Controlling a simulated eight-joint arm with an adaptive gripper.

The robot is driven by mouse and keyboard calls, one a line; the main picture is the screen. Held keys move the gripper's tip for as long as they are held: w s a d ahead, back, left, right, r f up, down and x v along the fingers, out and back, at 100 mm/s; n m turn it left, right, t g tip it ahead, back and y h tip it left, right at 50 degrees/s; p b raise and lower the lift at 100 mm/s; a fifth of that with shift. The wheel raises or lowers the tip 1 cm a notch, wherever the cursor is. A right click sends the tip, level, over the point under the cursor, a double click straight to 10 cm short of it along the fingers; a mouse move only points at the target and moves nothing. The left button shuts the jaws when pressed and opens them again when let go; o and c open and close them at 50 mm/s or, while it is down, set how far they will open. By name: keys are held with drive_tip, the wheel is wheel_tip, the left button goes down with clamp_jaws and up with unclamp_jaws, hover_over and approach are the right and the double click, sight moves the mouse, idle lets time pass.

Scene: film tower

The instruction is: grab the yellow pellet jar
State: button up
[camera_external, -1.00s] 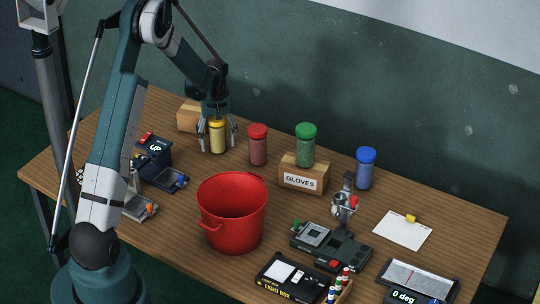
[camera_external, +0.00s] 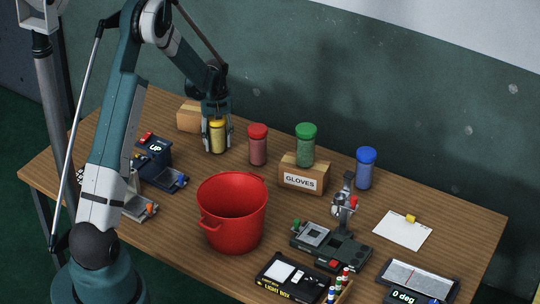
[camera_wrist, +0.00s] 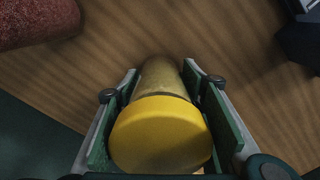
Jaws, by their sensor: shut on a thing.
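The yellow pellet jar (camera_external: 217,138) stands upright on the table at the back left, with a yellow lid and yellowish contents. My gripper (camera_external: 217,145) points down over it, with its fingers shut on the jar's sides. In the wrist view the yellow lid (camera_wrist: 160,135) and the jar's body lie between the two green finger pads of my gripper (camera_wrist: 160,105). The jar appears to rest on the wood; its bottom is partly hidden.
A red-lidded jar (camera_external: 257,146) stands close to the right. A green-lidded jar (camera_external: 306,143) sits on the gloves box (camera_external: 303,178). A cardboard box (camera_external: 189,116) is behind left, a dark device (camera_external: 154,157) front left, a red bucket (camera_external: 232,222) in front, and a blue-lidded jar (camera_external: 365,169) farther right.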

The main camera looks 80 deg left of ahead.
drive_tip(key=shift+r+p, duration=0.45)
drive_tip(key=shift+r, duration=4.55)
